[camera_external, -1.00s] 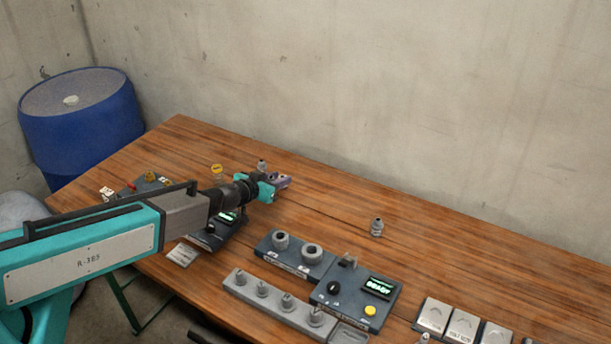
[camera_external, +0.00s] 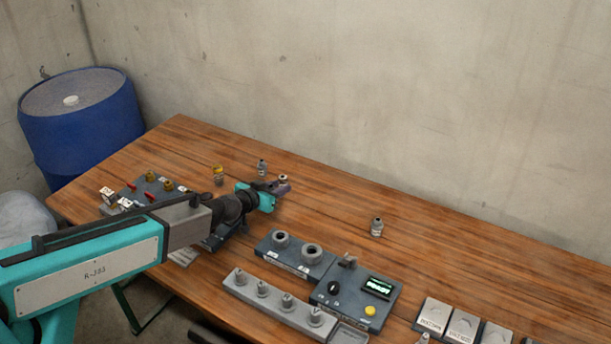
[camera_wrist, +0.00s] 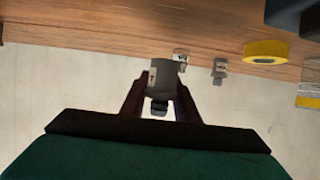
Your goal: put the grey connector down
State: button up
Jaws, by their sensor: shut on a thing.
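The grey connector (camera_wrist: 163,76) is a short grey cylinder with a dark, narrower end. My gripper (camera_wrist: 160,101) is shut on it, with one dark finger on each side. In the external view, my gripper (camera_external: 282,189) is at the left-middle of the wooden table, and the top of the connector (camera_external: 283,178) shows just above the fingers. The connector looks roughly upright there. I cannot tell whether its lower end touches the table.
A small grey bottle-like fitting (camera_external: 262,167) and a yellow-topped item (camera_external: 217,170) stand close by, left of my gripper. Another grey fitting (camera_external: 376,227) stands alone to the right. A two-socket block (camera_external: 295,262) and a console (camera_external: 355,300) are in front. Bare wood (camera_external: 325,215) lies between.

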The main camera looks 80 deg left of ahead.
jog(key=shift+f, duration=0.2)
dwell(0.3)
jog(key=shift+f+b, duration=1.95)
jog(key=shift+b, duration=0.15)
jog(key=shift+f, duration=0.2)
jog(key=o, duration=1)
jog(key=shift+o, duration=0.2)
jog(key=shift+r, duration=0.15)
jog(key=shift+r, duration=0.1)
jog(key=shift+p+v, duration=0.3)
jog(key=shift+v, duration=5.75)
